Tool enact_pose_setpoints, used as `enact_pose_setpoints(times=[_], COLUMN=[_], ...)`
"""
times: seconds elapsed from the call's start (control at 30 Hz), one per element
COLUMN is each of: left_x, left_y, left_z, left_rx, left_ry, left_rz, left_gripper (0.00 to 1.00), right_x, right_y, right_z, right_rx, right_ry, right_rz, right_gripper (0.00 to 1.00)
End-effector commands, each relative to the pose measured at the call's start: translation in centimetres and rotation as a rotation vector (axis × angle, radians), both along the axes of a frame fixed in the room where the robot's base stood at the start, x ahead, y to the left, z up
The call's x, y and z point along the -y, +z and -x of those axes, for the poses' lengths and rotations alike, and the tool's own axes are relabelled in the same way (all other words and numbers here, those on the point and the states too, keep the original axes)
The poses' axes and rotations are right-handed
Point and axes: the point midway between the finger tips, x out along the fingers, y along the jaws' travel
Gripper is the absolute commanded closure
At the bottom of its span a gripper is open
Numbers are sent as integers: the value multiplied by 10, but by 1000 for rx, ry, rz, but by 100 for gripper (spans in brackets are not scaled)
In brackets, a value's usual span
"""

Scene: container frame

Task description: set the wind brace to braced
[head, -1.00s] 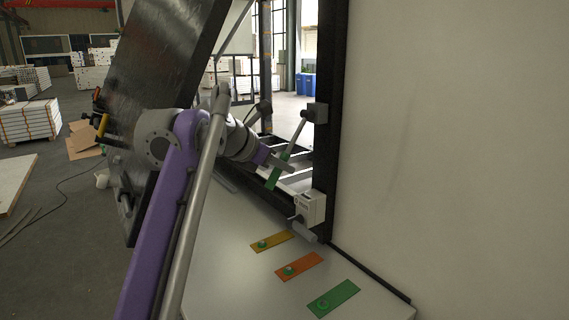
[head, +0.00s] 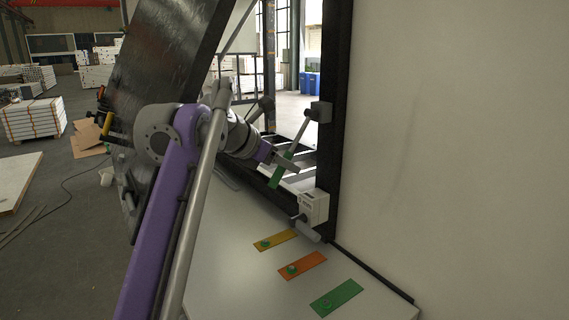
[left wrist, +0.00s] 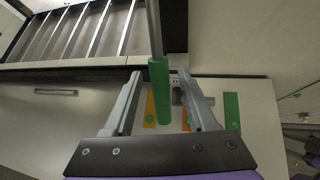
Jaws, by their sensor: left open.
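A lever with a grey rod and green grip (head: 280,172), which I take to be the wind brace, hangs from a grey pivot block (head: 320,112) on the black post. It slants down and left. My left gripper (head: 288,163) is at the green grip, partly hiding it in the head view. In the left wrist view, the green grip (left wrist: 159,100) lies between the open fingers of my left gripper (left wrist: 159,78), with gaps at both sides. My right gripper is not in view.
A white box with a grey handle (head: 313,207) sits lower on the post. Yellow (head: 274,240), orange (head: 302,265) and green (head: 336,298) plates lie on the pale surface (head: 225,270). A dark panel (head: 165,70) stands left; a pale wall fills the right.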

Motion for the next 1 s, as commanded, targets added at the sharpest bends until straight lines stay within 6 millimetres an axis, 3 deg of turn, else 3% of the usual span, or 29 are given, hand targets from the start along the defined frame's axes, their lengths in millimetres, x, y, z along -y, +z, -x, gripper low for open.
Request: enact_pose_setpoints(times=[0.5, 0.9, 1.0], left_x=[-49, -53, -53], left_y=[52, 58, 53], left_z=[56, 63, 63], left_rx=[0, 1, 2], left_ry=[3, 0, -15], left_rz=[1, 1, -21], left_gripper=[43, 43, 61], right_x=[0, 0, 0], right_y=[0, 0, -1], right_z=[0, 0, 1], right_rx=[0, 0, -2], right_ry=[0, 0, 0], right_rz=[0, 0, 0], right_gripper=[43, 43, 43])
